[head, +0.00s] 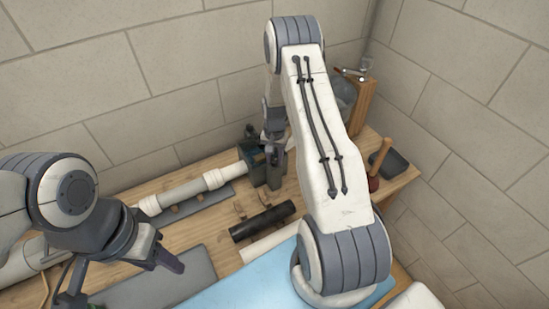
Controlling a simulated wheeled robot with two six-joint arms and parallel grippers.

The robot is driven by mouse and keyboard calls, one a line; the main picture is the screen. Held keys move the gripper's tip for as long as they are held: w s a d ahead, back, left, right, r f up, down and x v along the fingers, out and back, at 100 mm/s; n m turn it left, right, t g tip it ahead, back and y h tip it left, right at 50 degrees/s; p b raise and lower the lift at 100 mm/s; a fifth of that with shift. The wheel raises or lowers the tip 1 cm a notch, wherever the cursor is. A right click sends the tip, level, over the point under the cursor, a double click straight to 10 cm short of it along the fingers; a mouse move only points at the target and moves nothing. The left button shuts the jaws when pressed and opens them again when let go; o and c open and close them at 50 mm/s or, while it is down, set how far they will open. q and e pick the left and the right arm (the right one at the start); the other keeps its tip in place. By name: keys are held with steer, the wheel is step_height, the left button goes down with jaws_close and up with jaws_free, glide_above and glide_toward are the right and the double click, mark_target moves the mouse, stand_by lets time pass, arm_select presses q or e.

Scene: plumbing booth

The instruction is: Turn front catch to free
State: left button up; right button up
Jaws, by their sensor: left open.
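A dark clamp-like block (259,168) stands at the right end of a white pipe (182,192) on the bench. I cannot make out the front catch; it may be too small to see or hidden behind my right arm. My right gripper (273,152) points down at the block, and whether it touches it is unclear. Its fingers are too small and overlapped to show if they are open or shut. My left gripper (120,281) is open and empty, above the bench at the lower left, well away from the block.
A black pipe piece (262,222) and a white pipe piece (268,242) lie mid-bench. A blue mat (235,290) and a grey mat (150,288) lie in front. A plunger (379,165), a dark tray (392,162) and a wooden stand (361,105) are at the right.

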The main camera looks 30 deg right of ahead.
jaws_close()
steer(key=n+b, duration=0.2)
steer(key=shift+f+n, duration=0.1)
steer(key=shift+n, duration=0.3)
steer(key=n+b, duration=0.2)
steer(key=n, duration=0.2)
steer(key=n+b, duration=0.2)
steer(key=n, duration=0.4)
steer(key=shift+n+b, duration=0.5)
steer(key=shift+n, duration=2)
